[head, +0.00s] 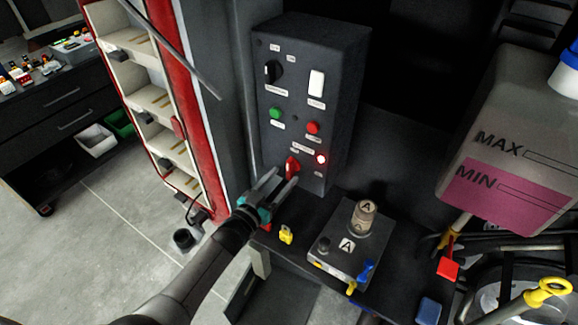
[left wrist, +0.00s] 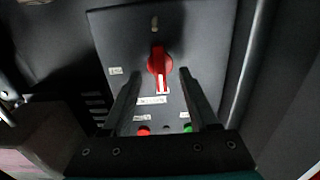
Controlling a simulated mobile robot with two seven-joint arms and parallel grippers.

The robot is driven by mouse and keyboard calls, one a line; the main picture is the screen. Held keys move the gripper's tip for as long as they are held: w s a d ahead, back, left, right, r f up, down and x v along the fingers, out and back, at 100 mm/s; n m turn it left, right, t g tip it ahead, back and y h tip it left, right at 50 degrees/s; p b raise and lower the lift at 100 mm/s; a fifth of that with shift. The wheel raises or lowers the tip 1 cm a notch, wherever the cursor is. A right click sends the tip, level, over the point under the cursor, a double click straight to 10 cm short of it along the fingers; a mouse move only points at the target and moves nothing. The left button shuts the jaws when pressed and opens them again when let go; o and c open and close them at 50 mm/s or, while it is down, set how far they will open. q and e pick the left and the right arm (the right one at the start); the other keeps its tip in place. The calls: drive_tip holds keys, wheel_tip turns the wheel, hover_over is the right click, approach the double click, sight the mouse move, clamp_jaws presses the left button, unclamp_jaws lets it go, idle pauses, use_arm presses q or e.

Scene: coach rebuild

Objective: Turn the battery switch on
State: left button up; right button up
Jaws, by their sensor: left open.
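The battery switch is a red rotary knob (head: 293,166) low on the front of a dark control box (head: 345,75). In the left wrist view the knob (left wrist: 158,68) shows between and beyond the fingertips, its white mark toward the bottom of the picture. My right gripper is not in view.
Green (head: 275,113) and red (head: 313,128) buttons, a black rotary switch (head: 273,72) and a white rocker (head: 317,83) sit higher on the box. Below are a grey battery (head: 335,258) and a yellow piece (head: 286,235). A fluid tank (head: 510,140) stands at right.

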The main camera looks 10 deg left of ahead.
use_arm(q)
drive_tip(key=p+v, duration=0.2)
drive_tip(key=v, duration=0.4)
drive_tip(key=shift+s, duration=0.15)
drive_tip(key=v, duration=1.5)
drive_tip(key=s+a+f+n+g+y+b, duration=0.1)
drive_tip(key=s+f+g+y+b, duration=0.3)
drive_tip(key=f, duration=1.2)
drive_tip(key=s+f+n+g+y+b, duration=0.1)
drive_tip(key=s+f+g+b, duration=0.35)
drive_tip(key=f, duration=1.05)
drive_tip(key=s+d+f+g+y+b, duration=0.1)
drive_tip(key=s+d+f+g+b, duration=0.2)
drive_tip(key=s+f, duration=1.5)
drive_tip(key=s+g+b, duration=0.2)
drive_tip(key=g+b, duration=0.2)
drive_tip(key=b, duration=0.2)
drive_tip(key=shift+f, duration=0.25)
